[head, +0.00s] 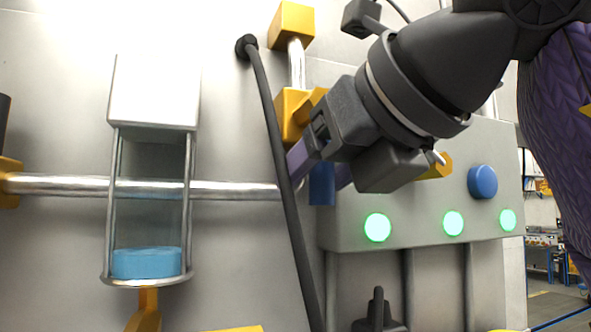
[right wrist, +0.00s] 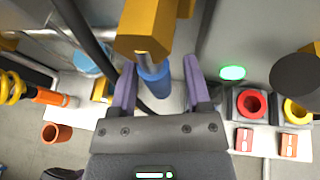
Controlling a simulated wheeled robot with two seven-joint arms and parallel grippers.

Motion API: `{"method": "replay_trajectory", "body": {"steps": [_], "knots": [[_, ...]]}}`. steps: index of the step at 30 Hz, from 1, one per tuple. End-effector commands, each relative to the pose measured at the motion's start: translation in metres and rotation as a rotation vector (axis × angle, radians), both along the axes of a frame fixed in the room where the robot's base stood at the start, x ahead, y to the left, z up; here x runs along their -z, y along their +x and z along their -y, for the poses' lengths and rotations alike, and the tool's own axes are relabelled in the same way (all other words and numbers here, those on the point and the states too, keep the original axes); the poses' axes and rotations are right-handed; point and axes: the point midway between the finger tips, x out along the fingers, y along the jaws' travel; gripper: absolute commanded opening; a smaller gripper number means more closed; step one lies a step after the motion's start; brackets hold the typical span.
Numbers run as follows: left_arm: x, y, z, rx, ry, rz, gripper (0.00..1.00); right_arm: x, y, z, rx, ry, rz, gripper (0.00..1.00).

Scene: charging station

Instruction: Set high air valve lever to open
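The air valve has a yellow body (head: 290,112) on a metal pipe left of the grey panel in the head view. Its lever has a blue grip (head: 322,188) that hangs downward; in the right wrist view the blue grip (right wrist: 155,82) extends from a yellow block (right wrist: 150,28). My right gripper (head: 318,172) is open at the lever. In the right wrist view its purple fingers (right wrist: 158,72) stand on either side of the blue grip, with gaps visible. The gripper and wrist hide part of the valve in the head view. My left gripper is not in view.
A black hose (head: 276,135) runs down close to the right gripper. A grey panel (head: 345,228) with green lights and a blue knob (head: 482,181) lies right. A glass cylinder with a blue bottom (head: 146,262) stands left. A red ring-shaped button (right wrist: 250,104) shows in the right wrist view.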

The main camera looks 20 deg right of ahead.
Motion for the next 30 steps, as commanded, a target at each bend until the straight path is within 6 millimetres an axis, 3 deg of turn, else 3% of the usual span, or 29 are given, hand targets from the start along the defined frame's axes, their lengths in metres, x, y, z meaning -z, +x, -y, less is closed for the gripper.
{"method": "replay_trajectory", "body": {"steps": [10, 21, 30], "knots": [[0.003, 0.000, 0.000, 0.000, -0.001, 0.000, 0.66, -0.001, -0.005, 0.001, 0.000, 0.000, -0.001, 0.66], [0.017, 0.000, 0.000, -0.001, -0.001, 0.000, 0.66, -0.031, -0.075, 0.021, 0.001, 0.001, 0.001, 0.66], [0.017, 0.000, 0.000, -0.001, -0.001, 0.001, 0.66, -0.037, -0.088, 0.024, 0.000, -0.002, -0.003, 0.66]]}}
